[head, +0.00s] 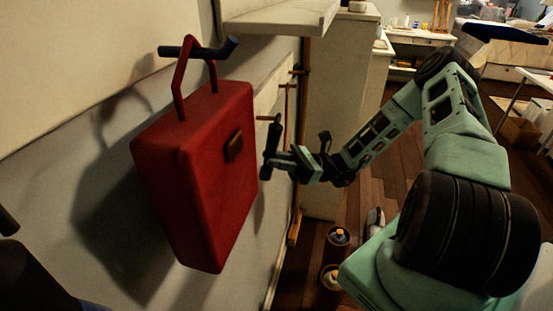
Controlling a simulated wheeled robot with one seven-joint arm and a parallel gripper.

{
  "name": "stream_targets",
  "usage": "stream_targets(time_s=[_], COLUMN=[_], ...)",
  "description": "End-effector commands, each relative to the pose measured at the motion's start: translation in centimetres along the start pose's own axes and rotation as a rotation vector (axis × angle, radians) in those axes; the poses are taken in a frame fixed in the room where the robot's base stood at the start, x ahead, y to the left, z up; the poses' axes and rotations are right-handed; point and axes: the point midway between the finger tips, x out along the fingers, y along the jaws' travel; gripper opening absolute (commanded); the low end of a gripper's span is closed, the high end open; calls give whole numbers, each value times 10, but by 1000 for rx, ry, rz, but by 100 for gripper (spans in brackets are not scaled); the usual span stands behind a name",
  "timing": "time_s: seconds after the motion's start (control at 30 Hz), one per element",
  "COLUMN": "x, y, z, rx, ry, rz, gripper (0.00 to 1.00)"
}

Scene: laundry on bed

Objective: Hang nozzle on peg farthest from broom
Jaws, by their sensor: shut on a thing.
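My gripper (274,160) is at mid-picture, to the right of the red case. It is shut on a dark upright thing, which I take to be the nozzle (273,136); its outline blends with the dark fingers. A thick dark peg (184,51) on the wall bears the red case. Thinner wooden pegs (266,118) stick out of the wall beyond it, behind the gripper. A long brown upright stick (301,130), seemingly the broom, stands against the wall at the far end. The nozzle appears apart from the pegs.
The red case (205,170) hangs by its handle close to the gripper's left. A white shelf (280,18) juts out above. Round containers (338,237) stand on the wooden floor below. A dark object (30,275) fills the lower left corner. A white cabinet (335,100) stands beyond.

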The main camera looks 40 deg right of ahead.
Motion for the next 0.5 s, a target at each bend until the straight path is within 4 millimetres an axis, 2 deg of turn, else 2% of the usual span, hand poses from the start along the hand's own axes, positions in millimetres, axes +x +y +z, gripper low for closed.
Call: stream_targets(time_s=[0.27,0.3,0.37,0.5], x=[-3,-3,-3,-2], y=[-2,-2,-2,-1], z=[-2,-2,-2,-1], rx=[2,2,2,1], ry=[5,6,5,4], rz=[-9,-9,-8,-5], gripper=[0,31,47,48])
